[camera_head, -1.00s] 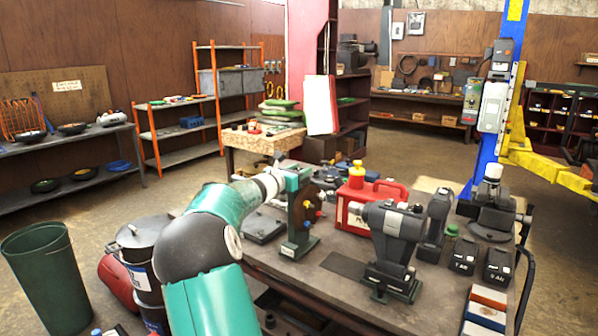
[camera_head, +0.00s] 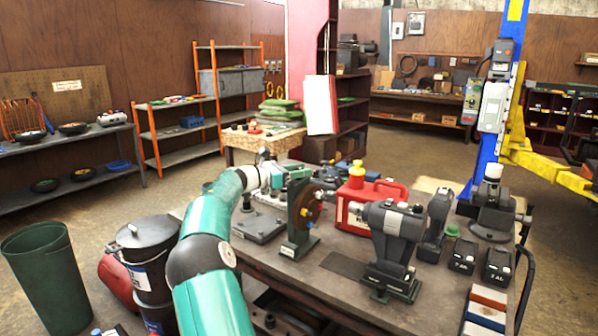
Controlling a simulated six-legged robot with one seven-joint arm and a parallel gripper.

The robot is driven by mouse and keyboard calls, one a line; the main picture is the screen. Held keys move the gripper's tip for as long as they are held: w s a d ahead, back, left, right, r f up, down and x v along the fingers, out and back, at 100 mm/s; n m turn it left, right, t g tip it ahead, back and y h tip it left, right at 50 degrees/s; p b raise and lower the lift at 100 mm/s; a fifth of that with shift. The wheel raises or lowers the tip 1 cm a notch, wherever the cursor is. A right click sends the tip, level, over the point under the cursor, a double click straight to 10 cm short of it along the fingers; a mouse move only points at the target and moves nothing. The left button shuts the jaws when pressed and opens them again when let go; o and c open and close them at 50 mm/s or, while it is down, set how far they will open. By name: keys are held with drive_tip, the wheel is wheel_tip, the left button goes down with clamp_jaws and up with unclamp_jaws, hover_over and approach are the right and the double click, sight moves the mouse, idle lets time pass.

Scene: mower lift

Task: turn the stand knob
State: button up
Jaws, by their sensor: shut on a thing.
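A green stand (camera_head: 297,224) stands upright on the near left part of the workbench, with a round brown disc (camera_head: 309,204) on its right face carrying small coloured tips. My gripper (camera_head: 276,174) is at the upper left side of the stand, at the end of my teal arm, which comes up from the lower left. It is shut on the stand knob. The knob itself and the fingertips are mostly hidden by my wrist and the stand plate, so the exact grip is hard to see.
A red jerrycan (camera_head: 372,204) stands behind the stand. A grey power tool (camera_head: 391,235) stands to its right, with black batteries (camera_head: 496,265) farther right. A flat grey plate (camera_head: 258,224) lies to its left. Dark bins (camera_head: 147,250) stand left of my arm.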

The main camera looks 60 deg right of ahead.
drive_tip(key=shift+m+g+y, duration=0.6)
drive_tip(key=shift+g, duration=0.1)
drive_tip(key=shift+m+g+y, duration=0.9)
drive_tip(key=shift+y, duration=0.2)
drive_tip(key=o, duration=1)
drive_tip(key=shift+c, duration=0.2)
